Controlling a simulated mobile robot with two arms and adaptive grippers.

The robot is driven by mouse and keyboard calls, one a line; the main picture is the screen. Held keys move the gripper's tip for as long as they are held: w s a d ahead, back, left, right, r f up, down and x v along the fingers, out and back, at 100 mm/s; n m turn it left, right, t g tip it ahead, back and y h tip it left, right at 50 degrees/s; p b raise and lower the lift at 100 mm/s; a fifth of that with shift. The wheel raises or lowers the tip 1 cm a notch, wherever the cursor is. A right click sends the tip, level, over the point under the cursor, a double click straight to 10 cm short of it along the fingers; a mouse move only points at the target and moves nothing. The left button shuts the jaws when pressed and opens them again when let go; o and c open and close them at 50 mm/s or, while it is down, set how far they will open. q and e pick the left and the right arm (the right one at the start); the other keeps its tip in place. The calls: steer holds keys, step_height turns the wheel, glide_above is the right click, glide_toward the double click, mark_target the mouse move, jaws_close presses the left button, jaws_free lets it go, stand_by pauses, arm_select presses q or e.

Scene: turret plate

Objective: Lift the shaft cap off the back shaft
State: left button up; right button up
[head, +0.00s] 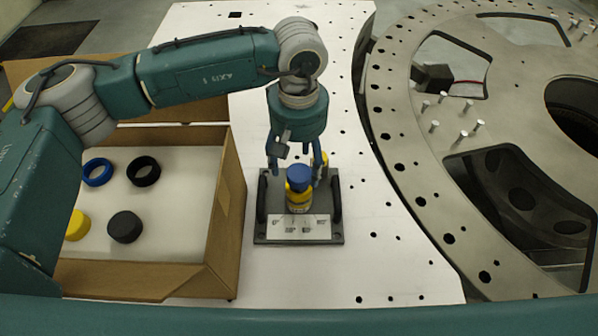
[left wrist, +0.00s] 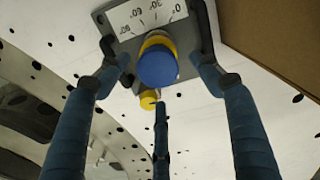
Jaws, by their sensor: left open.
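The dark turret plate (head: 262,222) carries a front shaft topped by a blue cap (head: 299,173) over a yellow body (head: 298,200). A yellow piece at the back shaft (head: 323,158) is partly hidden behind my gripper's finger. My left gripper (head: 297,163) points down over the back of the plate, fingers spread and empty. In the left wrist view the blue cap (left wrist: 157,68) lies between the two outer fingers. The smaller yellow cap (left wrist: 149,99) sits beside the middle fingertip; I cannot tell if they touch. My right gripper is not in view.
A cardboard box (head: 222,215) at left holds blue and black rings, a yellow cap (head: 78,225) and a black cap (head: 125,226). Two black handles flank the plate. A large perforated metal ring (head: 405,180) with upright pins fills the right. White table between is clear.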

arm_select(q)
step_height(320, 180, down, 2)
steer(key=shift+s, duration=0.1)
steer(key=c, duration=1)
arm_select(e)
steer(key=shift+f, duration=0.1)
arm_select(q)
steer(key=shift+r, duration=0.1)
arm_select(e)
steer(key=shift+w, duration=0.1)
